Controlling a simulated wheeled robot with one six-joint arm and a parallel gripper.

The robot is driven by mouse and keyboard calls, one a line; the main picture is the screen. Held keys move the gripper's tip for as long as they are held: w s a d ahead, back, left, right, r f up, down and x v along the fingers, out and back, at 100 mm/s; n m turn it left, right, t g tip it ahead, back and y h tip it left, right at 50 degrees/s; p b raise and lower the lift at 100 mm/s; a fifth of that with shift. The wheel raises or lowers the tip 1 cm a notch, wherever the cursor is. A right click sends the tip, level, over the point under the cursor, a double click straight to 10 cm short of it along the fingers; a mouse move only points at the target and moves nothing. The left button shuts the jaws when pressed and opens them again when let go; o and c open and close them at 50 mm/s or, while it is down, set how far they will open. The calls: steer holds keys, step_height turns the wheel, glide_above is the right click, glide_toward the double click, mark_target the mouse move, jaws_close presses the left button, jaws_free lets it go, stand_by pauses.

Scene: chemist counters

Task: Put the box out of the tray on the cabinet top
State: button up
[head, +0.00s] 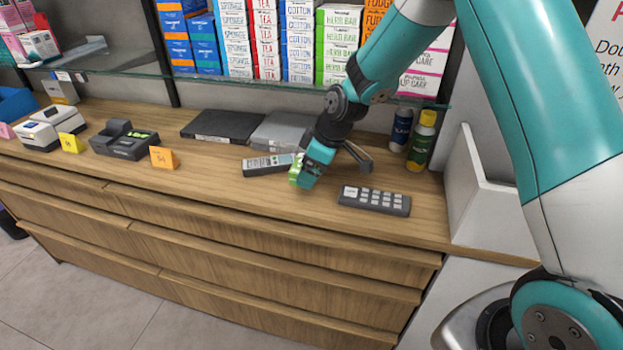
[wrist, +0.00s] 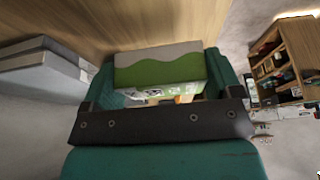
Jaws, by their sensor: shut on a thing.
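The box (head: 295,170) is small, green and white. My gripper (head: 306,172) is shut on it over the cabinet top (head: 235,203), a long wooden counter above drawers. In the wrist view the box (wrist: 160,68) shows a grey band and a wavy green band, and sits between both teal fingers. I cannot tell whether its underside touches the wood. No tray can be made out for certain; a white piece with raised walls (head: 482,205) stands at the right end of the counter.
A grey keypad (head: 374,200) lies right of my gripper, a grey remote-like device (head: 268,164) left of it. Flat dark and grey cases (head: 222,126) lie behind. Bottles (head: 421,141) stand back right. An orange tag (head: 164,158) stands left; bare wood lies in front.

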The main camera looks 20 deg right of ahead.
mark_target(311, 191)
steer(key=shift+f, duration=2.1)
steer(key=o, duration=0.8)
steer(key=shift+f, duration=0.1)
steer(key=v, duration=1.2)
steer(key=s+a+r+m+g, duration=0.1)
steer(key=s+a+r, duration=0.2)
steer(key=s, duration=0.6)
steer(key=s+a+r+m, duration=0.1)
steer(key=s+a+r, duration=0.2)
steer(key=s, duration=0.6)
steer(key=s+a+r+m+g, duration=0.1)
steer(key=s+a+r, duration=0.2)
steer(key=s, duration=0.7)
steer(key=shift+a+r+m+g+y+b, duration=0.3)
steer(key=shift+r+m+b, duration=0.15)
steer(key=shift+r, duration=0.35)
